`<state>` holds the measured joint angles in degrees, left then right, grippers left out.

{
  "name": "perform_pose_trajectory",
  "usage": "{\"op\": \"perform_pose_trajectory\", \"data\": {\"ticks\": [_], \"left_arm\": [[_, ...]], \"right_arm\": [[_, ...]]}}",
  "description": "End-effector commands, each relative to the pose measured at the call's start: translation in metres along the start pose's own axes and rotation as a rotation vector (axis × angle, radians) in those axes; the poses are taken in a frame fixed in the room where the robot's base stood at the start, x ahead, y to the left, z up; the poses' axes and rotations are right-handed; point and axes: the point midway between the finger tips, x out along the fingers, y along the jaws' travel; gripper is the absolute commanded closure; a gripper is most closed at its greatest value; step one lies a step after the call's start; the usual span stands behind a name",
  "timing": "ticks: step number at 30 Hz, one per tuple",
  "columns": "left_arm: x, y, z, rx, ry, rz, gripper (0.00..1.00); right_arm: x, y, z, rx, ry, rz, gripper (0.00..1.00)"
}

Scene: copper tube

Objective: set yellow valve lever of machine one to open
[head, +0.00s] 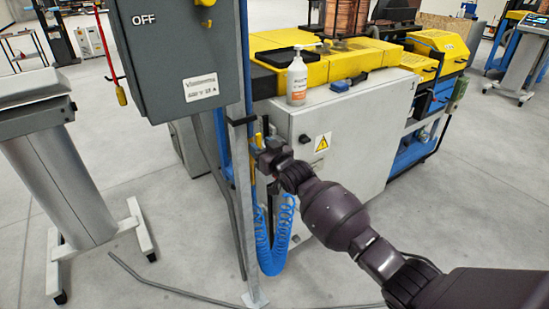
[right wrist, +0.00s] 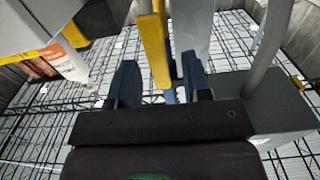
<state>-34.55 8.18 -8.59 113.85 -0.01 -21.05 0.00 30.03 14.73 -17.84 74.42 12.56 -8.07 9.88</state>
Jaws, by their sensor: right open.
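The yellow valve lever (right wrist: 155,48) hangs down into the right wrist view from the top, its lower end between the fingers of my right gripper (right wrist: 160,82). The gripper is open, with a dark blue finger on either side of the lever. I cannot tell whether either finger touches it. In the head view my right gripper (head: 259,151) is at the grey post (head: 237,170), beside the blue pipe. Only a little yellow shows there, and the gripper hides much of the valve. My left gripper is not in view.
A grey control box (head: 180,50) marked OFF hangs on the post. A blue coiled hose (head: 270,240) hangs below the gripper. The machine's grey cabinet (head: 370,130) stands right behind, with a white bottle (head: 297,80) on top. A grey stand (head: 65,190) is at left.

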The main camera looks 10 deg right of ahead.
Motion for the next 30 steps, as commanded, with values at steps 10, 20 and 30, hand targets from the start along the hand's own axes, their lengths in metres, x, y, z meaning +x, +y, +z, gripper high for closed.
{"op": "perform_pose_trajectory", "data": {"ticks": [10,20,30], "left_arm": [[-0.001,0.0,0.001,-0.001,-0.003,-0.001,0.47],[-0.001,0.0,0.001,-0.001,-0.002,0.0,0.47],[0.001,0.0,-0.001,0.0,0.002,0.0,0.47]], "right_arm": [[-0.055,0.0,0.001,0.0,0.0,0.0,0.55],[-0.086,0.0,0.0,-0.001,0.0,0.0,0.55],[-0.088,0.0,0.0,-0.001,0.0,0.0,0.55]]}}
